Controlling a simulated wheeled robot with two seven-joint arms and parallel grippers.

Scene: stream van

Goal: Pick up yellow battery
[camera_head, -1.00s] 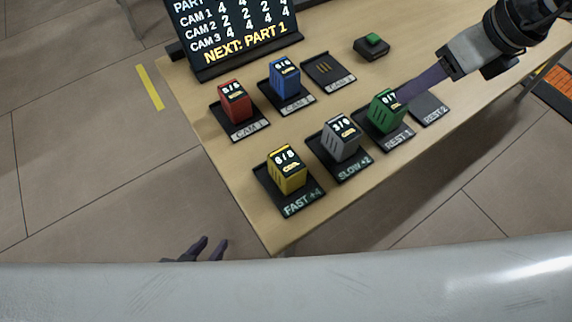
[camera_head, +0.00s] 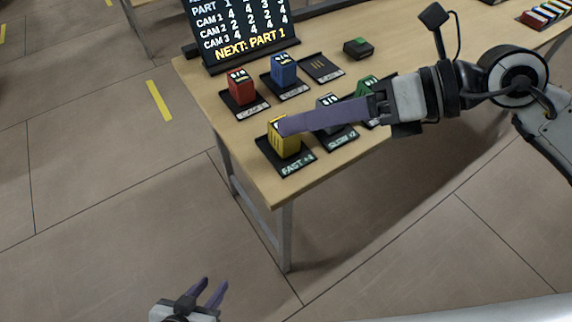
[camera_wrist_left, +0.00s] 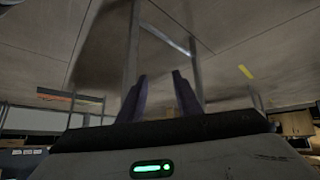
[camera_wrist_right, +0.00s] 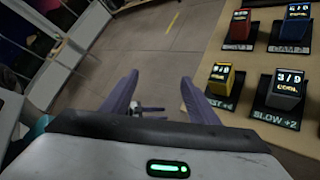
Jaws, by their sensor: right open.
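The yellow battery (camera_head: 284,147) stands upright on the FAST +4 pad (camera_head: 295,167) at the table's near left corner. My right gripper (camera_head: 281,128) is open, and its finger covers the battery's upper part in the head view. In the right wrist view the yellow battery (camera_wrist_right: 222,77) is to the right of both fingers (camera_wrist_right: 158,80), not between them. I cannot tell whether the finger touches it. My left gripper (camera_head: 211,288) is open and empty, low in front of the table.
A red battery (camera_head: 241,90), a blue battery (camera_head: 284,70), a grey battery (camera_wrist_right: 284,88) and a green battery (camera_head: 366,88) stand on pads nearby. A sign board (camera_head: 240,35) is behind them. A small black box (camera_head: 358,48) with a green top lies farther back. Floor left of the table is clear.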

